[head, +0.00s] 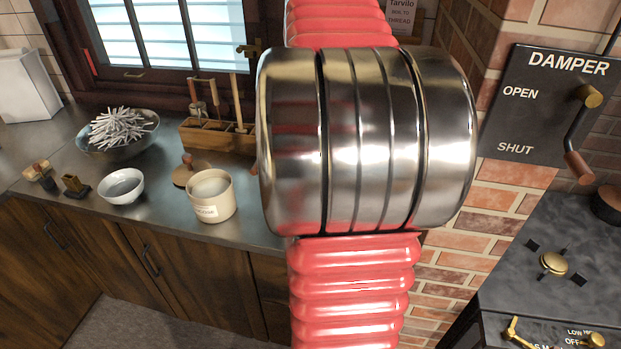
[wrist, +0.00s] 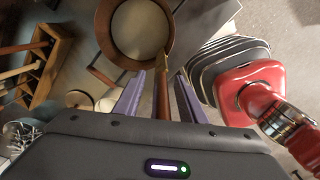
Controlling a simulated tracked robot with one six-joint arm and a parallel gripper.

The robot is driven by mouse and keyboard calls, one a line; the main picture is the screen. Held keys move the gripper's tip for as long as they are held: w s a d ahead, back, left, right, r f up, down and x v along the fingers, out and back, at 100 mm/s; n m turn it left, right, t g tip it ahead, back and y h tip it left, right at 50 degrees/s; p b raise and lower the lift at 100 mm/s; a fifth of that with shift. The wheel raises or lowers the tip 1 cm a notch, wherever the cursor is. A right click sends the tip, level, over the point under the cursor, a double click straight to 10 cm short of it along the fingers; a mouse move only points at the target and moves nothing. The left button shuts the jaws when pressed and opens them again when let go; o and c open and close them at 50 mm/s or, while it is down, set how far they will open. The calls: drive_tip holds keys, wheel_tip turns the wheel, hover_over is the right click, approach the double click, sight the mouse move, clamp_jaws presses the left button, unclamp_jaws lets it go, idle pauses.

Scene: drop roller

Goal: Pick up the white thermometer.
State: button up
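I cannot pick out a white thermometer for certain in either view. A wooden rack (head: 222,136) with several upright tools stands on the counter, and it also shows at the left of the wrist view (wrist: 42,60). My gripper (wrist: 161,78) shows in the wrist view with two purple fingers apart. A brown handle (wrist: 163,95) of a round brown pan (wrist: 113,22) with pale contents runs between the fingers, with a gap visible on each side. My gripper is not visible in the head view, where my red and silver arm hides the middle.
The counter (head: 60,150) carries a bowl of white sticks (head: 120,127), a small white bowl (head: 121,186), a cream jar (head: 211,197) and a round wooden lid (head: 190,172). A black stove (head: 530,230) and a damper panel (head: 530,110) stand at the right.

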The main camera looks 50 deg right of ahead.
clamp_jaws()
idle(0.4)
